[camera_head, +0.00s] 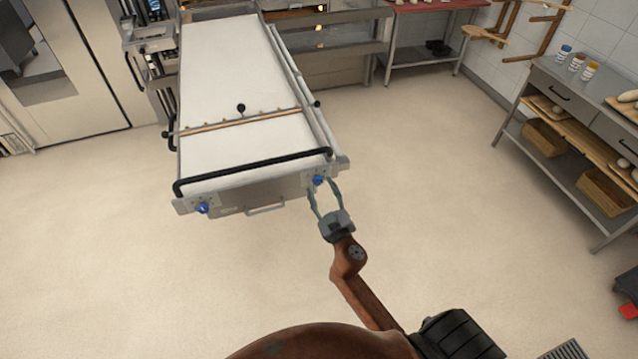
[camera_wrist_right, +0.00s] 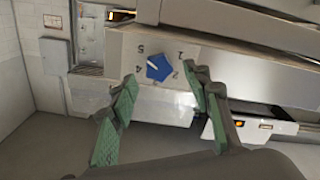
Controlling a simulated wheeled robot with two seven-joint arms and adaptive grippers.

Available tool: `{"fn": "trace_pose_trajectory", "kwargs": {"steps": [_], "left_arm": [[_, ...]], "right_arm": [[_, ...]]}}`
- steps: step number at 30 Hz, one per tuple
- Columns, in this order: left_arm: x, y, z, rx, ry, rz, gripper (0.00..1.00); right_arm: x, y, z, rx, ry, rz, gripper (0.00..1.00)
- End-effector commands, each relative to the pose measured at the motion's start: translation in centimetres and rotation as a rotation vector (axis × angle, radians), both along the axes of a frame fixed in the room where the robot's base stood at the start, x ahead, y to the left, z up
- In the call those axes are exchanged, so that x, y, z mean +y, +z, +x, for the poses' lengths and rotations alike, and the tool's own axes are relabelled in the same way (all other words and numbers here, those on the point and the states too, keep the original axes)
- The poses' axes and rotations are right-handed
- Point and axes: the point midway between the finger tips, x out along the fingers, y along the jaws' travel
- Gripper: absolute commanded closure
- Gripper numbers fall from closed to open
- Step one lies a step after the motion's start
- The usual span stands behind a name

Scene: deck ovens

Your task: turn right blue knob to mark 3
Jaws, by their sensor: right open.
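The right blue knob (camera_head: 318,180) is on the front right corner of the white-topped loader. In the right wrist view the knob (camera_wrist_right: 158,68) sits on a pale plate with numbers around it. A small white line on the knob lies towards its upper left, near the 4 and 5 side; its exact mark is hard to read. My right gripper (camera_head: 322,187) is open, its green-padded fingers on either side of the knob. In the wrist view the gripper (camera_wrist_right: 165,80) shows a gap between each finger and the knob. My left gripper is not in view.
A second blue knob (camera_head: 202,208) is at the loader's front left corner. A black bar (camera_head: 255,172) runs along the front edge, with a small handle (camera_head: 266,207) below. A metal table (camera_head: 560,90) stands at right. The floor around the loader is clear.

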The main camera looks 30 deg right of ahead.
Motion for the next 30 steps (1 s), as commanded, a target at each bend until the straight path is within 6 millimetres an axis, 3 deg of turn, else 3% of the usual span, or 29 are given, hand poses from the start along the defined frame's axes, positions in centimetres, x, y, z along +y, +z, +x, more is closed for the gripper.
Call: {"fn": "trace_pose_trajectory", "kwargs": {"steps": [6,17,30], "left_arm": [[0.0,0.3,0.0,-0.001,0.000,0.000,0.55],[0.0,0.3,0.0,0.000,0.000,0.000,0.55],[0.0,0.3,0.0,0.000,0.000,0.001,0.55]], "right_arm": [[-0.6,0.1,2.4,0.000,0.000,-0.001,0.55],[-0.7,0.0,2.8,0.000,-0.001,0.000,0.56],[-0.7,0.0,2.8,0.001,0.000,0.000,0.86]]}}
